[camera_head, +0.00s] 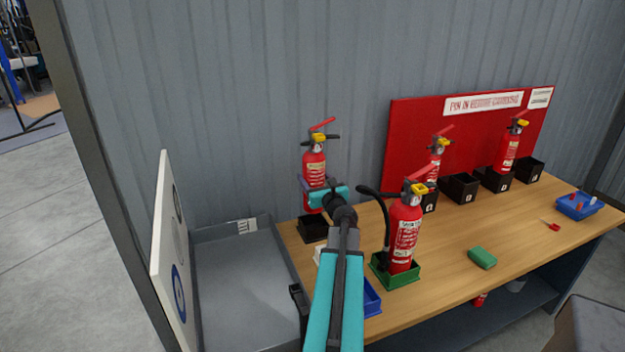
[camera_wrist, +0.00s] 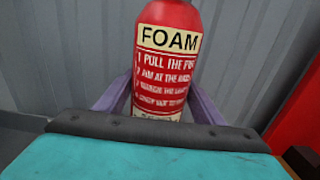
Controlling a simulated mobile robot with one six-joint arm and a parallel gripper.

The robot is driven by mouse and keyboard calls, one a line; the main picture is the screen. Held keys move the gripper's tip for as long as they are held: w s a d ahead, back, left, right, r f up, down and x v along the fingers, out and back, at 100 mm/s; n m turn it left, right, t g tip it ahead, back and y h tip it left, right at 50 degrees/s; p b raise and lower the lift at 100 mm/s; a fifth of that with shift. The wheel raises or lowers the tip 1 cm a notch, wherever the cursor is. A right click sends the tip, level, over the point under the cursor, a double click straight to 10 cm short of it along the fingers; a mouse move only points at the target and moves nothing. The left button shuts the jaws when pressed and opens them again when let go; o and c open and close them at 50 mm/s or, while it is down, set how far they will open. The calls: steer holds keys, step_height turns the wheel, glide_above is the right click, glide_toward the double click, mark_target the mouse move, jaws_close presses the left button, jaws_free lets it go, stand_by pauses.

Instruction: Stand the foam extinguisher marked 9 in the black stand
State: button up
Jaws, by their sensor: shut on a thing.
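A red extinguisher with a yellow top and red lever (camera_head: 314,165) is upright at the back left of the bench. Its label reads FOAM in the wrist view (camera_wrist: 168,60); I cannot make out a 9. My gripper (camera_head: 314,184) has purple fingers on both sides of its body and is shut on it. The fingers also show in the wrist view (camera_wrist: 160,102). A black stand (camera_head: 312,230) is directly below the extinguisher. My arm partly hides the area, and I cannot tell whether the base is inside the stand or just above it.
Another extinguisher (camera_head: 405,235) with a black hose stands in a green tray (camera_head: 396,278), right of my arm. A blue tray (camera_head: 372,300) is partly hidden. Black boxes (camera_head: 460,188) and more extinguishers line the red board (camera_head: 400,140). A grey bin (camera_head: 240,280) is left.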

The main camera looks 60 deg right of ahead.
steer(key=shift+f+b, duration=1.9)
steer(key=shift+f, duration=0.45)
stand_by(1.4)
steer(key=shift+f+b, duration=1.85)
steer(key=shift+b, duration=0.15)
stand_by(2.2)
